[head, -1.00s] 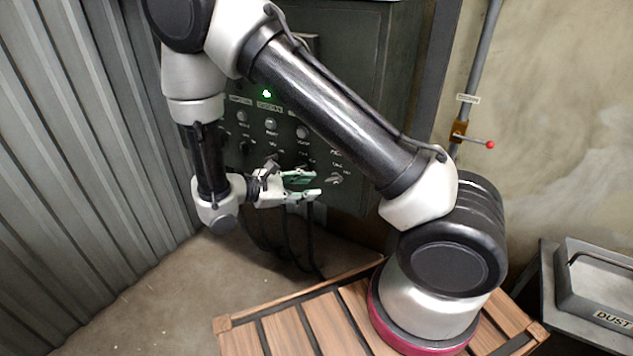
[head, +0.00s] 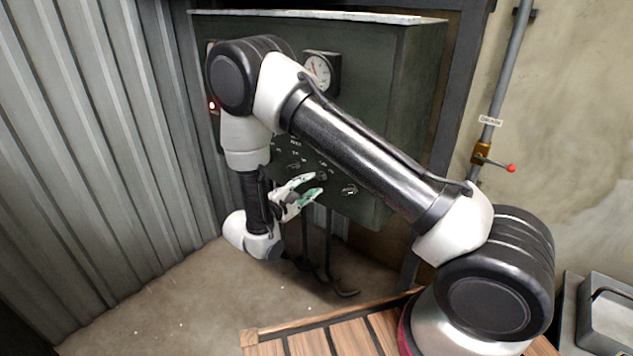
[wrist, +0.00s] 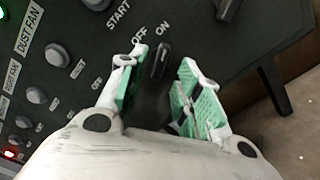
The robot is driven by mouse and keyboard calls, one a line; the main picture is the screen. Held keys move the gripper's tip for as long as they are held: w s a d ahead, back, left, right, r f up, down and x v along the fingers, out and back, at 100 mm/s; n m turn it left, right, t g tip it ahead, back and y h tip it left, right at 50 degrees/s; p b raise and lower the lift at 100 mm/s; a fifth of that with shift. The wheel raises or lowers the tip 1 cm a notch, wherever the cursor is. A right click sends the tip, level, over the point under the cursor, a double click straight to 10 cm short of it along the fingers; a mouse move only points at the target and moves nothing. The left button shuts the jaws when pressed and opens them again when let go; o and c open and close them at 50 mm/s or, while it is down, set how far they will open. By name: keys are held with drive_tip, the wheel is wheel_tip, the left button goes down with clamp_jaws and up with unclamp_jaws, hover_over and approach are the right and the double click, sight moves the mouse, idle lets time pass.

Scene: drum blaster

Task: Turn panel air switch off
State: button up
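The dark green control panel (head: 385,75) stands against the wall, with a row of small rotary switches low on its face. In the wrist view a black switch lever (wrist: 161,60) stands between my fingers, below OFF and ON labels. I cannot read a label naming it as the air switch. My gripper (wrist: 164,57) is open, with its green-padded fingers on either side of the lever; the left finger is nearer, and contact is unclear. In the head view my gripper (head: 316,184) is close to the panel's lower switches, and the switch it faces is partly hidden.
Another switch (wrist: 228,9) sits to the right of the lever. A red light (head: 212,105) and a gauge (head: 322,72) are higher on the panel. Hoses (head: 328,255) hang below.

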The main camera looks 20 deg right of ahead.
sight(317, 180)
drive_tip(key=shift+x, duration=2)
clamp_jaws()
drive_tip(key=shift+n, duration=0.3)
drive_tip(key=n, duration=0.5)
drive_tip(key=shift+d+n, duration=0.1)
drive_tip(key=shift+n, duration=0.2)
drive_tip(key=n, duration=0.5)
drive_tip(key=shift+n, duration=0.3)
